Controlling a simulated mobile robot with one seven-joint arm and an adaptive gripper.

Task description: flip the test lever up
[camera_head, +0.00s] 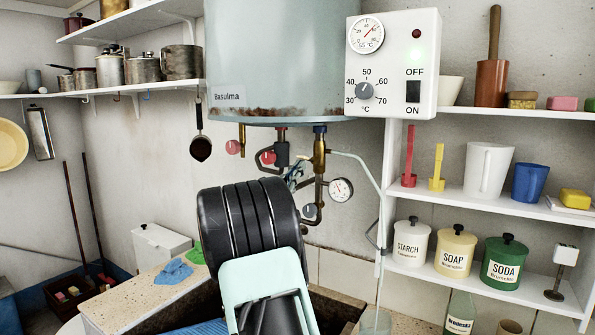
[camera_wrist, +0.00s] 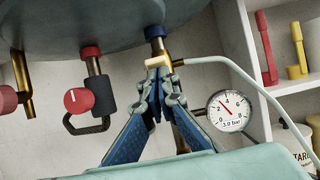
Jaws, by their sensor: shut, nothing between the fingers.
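Under the boiler (camera_head: 270,60), a dark valve body with a red-faced knob (camera_wrist: 78,100) hangs from a red-collared pipe. A dark loop-shaped lever (camera_wrist: 84,127) hangs below it; I take this for the test lever. In the head view the red knob (camera_head: 267,157) shows, but the lever is hard to make out. My gripper (camera_wrist: 158,76) is shut and empty, its blue-grey fingertips right by the brass fitting (camera_wrist: 156,60) under the blue collar, right of the lever. I cannot tell if they touch it. In the head view my arm hides most of the gripper (camera_head: 294,174).
A pressure gauge (camera_wrist: 229,110) reading about 3 bar sits just right of my fingers. A pale pipe (camera_head: 360,165) curves right from the brass fitting. Another red-knobbed brass pipe (camera_wrist: 22,85) is on the left. Shelves (camera_head: 490,195) with jars stand at the right.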

